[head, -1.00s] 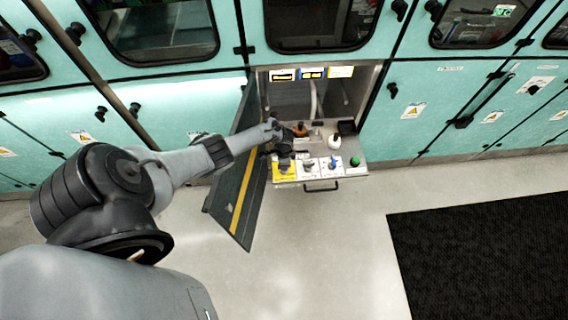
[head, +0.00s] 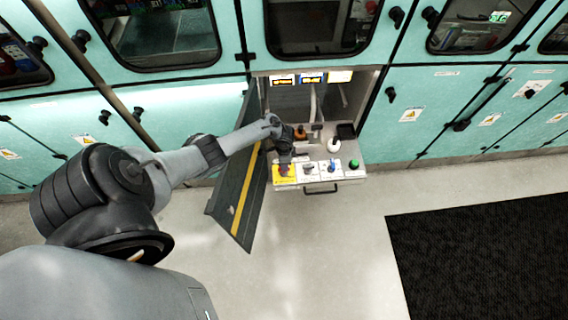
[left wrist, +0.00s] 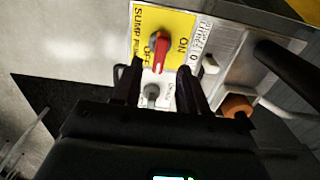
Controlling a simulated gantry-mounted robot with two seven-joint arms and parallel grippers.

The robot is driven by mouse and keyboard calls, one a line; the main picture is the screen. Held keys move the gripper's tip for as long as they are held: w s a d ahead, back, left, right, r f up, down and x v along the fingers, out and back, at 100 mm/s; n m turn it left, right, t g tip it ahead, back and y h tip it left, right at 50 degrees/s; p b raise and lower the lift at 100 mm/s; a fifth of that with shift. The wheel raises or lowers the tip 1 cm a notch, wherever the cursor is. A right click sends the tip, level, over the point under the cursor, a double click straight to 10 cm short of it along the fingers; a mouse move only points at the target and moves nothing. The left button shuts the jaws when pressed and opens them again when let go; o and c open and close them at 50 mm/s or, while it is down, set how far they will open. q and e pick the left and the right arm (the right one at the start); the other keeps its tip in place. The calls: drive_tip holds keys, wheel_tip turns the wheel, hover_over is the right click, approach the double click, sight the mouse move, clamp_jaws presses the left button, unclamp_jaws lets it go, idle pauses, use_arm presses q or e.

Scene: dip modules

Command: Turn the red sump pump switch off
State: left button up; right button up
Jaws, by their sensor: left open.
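The red sump pump switch (left wrist: 160,50) is a small red handle on a yellow plate (left wrist: 181,22) in the left wrist view. The plate bears the words SUMP PUMP, OFF and ON. The handle runs nearly along the picture's vertical, between the OFF and ON words. My left gripper (left wrist: 161,72) is open, with one finger on each side of the handle's near end; contact cannot be told. In the head view my left gripper (head: 285,166) is over the yellow plate (head: 285,181), at the left end of the pulled-out drawer panel. My right gripper is not in view.
The drawer (head: 318,174) also carries a blue switch (head: 333,166), a green knob (head: 354,164), a white bottle (head: 333,145) and a brown bottle (head: 300,132). An open cabinet door (head: 236,205) hangs just left, below my forearm.

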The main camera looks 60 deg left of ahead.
use_arm(q)
wheel_tip(320, 180, up, 6)
drive_tip(key=p, duration=0.1)
drive_tip(key=shift+p, duration=0.4)
